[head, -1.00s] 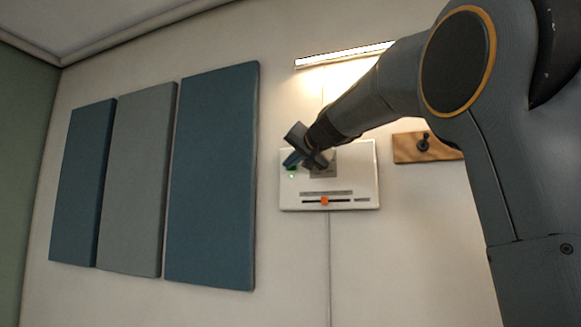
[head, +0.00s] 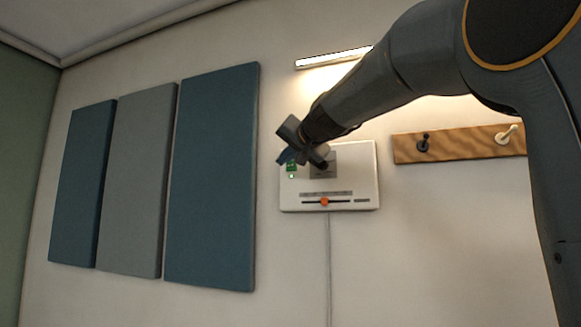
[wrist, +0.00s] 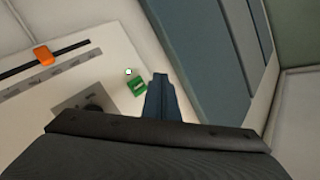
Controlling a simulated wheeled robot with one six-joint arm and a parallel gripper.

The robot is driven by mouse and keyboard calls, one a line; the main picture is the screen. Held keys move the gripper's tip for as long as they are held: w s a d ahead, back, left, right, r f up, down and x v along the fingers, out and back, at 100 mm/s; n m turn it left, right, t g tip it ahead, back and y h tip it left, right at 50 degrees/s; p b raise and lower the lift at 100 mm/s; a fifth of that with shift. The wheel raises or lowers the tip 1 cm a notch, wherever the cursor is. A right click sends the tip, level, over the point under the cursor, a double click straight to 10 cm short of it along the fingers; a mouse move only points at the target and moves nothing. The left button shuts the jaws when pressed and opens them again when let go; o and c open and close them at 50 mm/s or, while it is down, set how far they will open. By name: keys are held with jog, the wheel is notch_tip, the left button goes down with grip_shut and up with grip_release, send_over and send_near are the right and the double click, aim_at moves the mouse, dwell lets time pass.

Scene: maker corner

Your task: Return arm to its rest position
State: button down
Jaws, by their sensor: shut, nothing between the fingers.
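My gripper (head: 301,158) is in front of the upper left part of a white wall panel (head: 355,182) in the head view. Its fingers are shut and hold nothing; their tips also show in the wrist view (wrist: 161,84). The panel has an orange slider knob (head: 324,202) on a dark track, a grey plate (head: 328,170) with a dark knob, and a green element (head: 292,167) with a small white light. The wrist view shows the green element (wrist: 137,86) beside the fingertips and the orange knob (wrist: 42,55) farther left. My arm hides part of the panel's top edge.
Blue and grey wall panels (head: 212,180) hang to the left. A lit lamp bar (head: 330,58) is above the white panel. A wooden peg rail (head: 460,146) is at the right. A cable runs down below the panel. The wall beneath is clear.

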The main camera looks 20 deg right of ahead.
jog(key=shift+s+a, duration=0.5)
jog(key=shift+s, duration=0.15)
jog(key=s+f+n+g+h, duration=0.15)
jog(key=f+g, duration=0.25)
jog(key=f, duration=1.4)
jog(key=s+f+n+g, duration=0.1)
jog(key=s+f+g, duration=0.2)
jog(key=f, duration=1.6)
jog(key=s+f+n+g+h, duration=0.1)
jog(key=s+f+n+g, duration=0.2)
jog(key=s+f, duration=2.4)
notch_tip(320, 180, down, 3)
jog(key=g, duration=0.5)
jog(key=shift+s+d+r, duration=0.15)
jog(key=shift+s+d, duration=0.15)
jog(key=shift+s, duration=0.1)
